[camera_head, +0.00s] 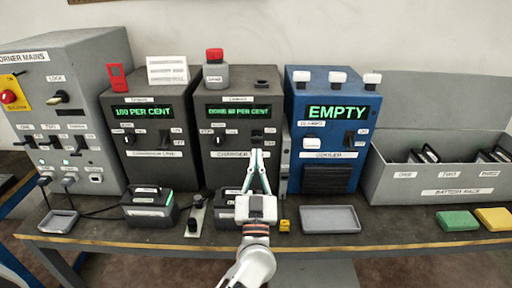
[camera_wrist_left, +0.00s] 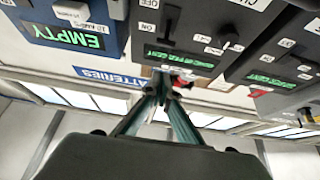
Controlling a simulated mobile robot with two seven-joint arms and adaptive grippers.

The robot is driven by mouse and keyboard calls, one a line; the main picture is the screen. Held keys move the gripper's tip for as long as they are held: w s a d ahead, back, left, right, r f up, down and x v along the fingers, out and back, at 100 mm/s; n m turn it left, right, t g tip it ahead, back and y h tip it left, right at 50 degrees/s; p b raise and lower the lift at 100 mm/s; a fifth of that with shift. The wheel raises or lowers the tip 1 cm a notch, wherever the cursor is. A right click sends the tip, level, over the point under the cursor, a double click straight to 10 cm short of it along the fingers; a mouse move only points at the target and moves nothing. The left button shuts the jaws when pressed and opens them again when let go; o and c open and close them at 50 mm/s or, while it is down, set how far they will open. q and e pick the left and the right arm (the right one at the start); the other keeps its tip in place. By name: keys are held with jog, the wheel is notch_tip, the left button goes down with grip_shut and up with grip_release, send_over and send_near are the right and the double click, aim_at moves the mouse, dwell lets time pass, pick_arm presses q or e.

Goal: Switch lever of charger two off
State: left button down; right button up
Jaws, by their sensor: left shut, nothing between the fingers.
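Charger two (camera_head: 212,170) is the grey box in the middle of the bench, with a green display (camera_head: 238,112) whose words are hard to read. Its lever (camera_head: 257,136) is a small dark handle below the display on the right, beside ON and OFF labels; its exact position is unclear. In the left wrist view, upside down, the lever (camera_wrist_left: 169,22) also shows. My left gripper (camera_head: 257,155) is shut and empty, its tips just below the lever in the head view, in front of the panel. Contact cannot be told. In the left wrist view the fingertips (camera_wrist_left: 163,82) meet.
Charger one (camera_head: 120,165), reading 100 PER CENT, stands left, and a blue box (camera_head: 310,180) reading EMPTY stands right. A black battery (camera_head: 140,212), grey trays (camera_head: 330,228) and a small yellow item (camera_head: 285,226) lie on the bench. A grey battery rack (camera_head: 400,187) is at the right.

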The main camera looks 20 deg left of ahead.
pick_arm(q)
jog(key=v, duration=0.2)
jog(key=shift+s+f, duration=0.2)
jog(key=shift+s, duration=0.1)
pick_arm(e)
jog(key=shift+w+a+r, duration=0.25)
jog(key=shift+w+r, duration=0.15)
jog(key=shift+s, duration=0.1)
